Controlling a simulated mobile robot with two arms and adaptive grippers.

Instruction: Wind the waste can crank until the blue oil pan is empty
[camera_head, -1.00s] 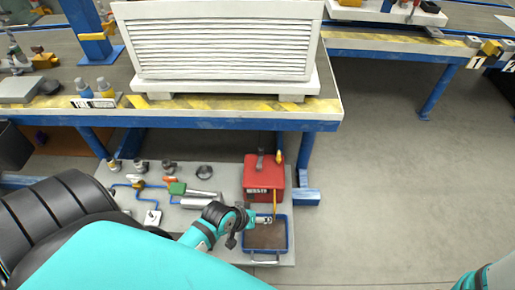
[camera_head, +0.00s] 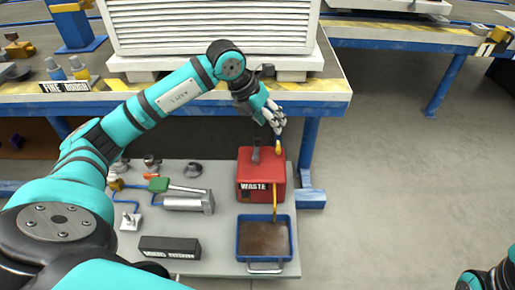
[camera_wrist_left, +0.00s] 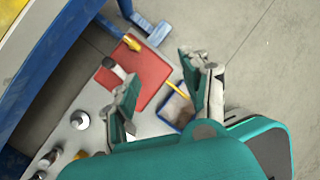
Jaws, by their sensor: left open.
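The red waste can (camera_head: 262,176) stands on the grey lower board, with its label facing me. A grey upright handle, seemingly the crank (camera_head: 255,155), rises from its top, and a yellow fitting stands near its back right. A yellow hose (camera_head: 274,203) runs from the can into the blue oil pan (camera_head: 240,240), which holds a brown layer. My left gripper (camera_head: 275,122) is open and empty above the can's back right. In the left wrist view the open fingers (camera_wrist_left: 165,88) frame part of the red can (camera_wrist_left: 142,72); the crank (camera_wrist_left: 115,68) lies beyond the left finger.
The blue-edged bench (camera_head: 210,108) with a white louvred unit (camera_head: 215,28) stands close behind the can. Fittings and a dark labelled box (camera_head: 169,247) lie on the board to the left.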

